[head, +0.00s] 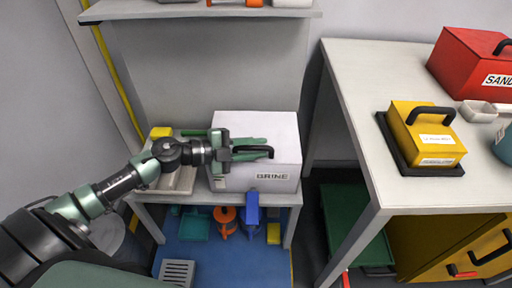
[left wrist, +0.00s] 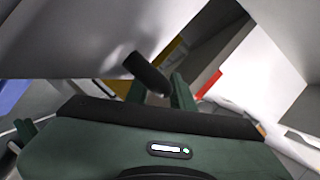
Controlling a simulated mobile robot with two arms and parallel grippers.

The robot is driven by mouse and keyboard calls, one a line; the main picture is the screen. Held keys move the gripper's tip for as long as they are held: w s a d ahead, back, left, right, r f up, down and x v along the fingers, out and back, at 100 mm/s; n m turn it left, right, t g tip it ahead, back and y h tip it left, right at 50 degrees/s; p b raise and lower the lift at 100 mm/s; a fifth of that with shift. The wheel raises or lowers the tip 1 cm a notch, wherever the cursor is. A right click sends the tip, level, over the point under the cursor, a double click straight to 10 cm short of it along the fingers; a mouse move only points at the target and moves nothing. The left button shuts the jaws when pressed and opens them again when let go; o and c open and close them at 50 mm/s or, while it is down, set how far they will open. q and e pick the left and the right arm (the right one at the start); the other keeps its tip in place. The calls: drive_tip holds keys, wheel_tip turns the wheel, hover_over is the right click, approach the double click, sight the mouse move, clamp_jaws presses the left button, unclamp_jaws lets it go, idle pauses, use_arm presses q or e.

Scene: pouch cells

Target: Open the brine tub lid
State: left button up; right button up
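The brine tub (head: 283,165) is a white box with a "BRINE" label on its front, standing on a low grey bench. Its lid (head: 268,124) looks closed, with a black handle (head: 268,151) on it. My left gripper (head: 258,149) is over the tub at the handle, its green fingers pointing right. In the left wrist view the two fingers (left wrist: 160,92) stand apart, and the black handle (left wrist: 147,71) reaches in between them. I see no firm contact. My right gripper is not in view.
A grey shelf (head: 200,12) overhangs behind the tub. A pale tray (head: 181,180) sits left of the tub. At right a table (head: 350,85) holds a yellow box (head: 428,134) and a red box (head: 470,66). Coloured items lie under the bench.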

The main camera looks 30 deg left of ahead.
use_arm(q)
clamp_jaws()
idle(1.3)
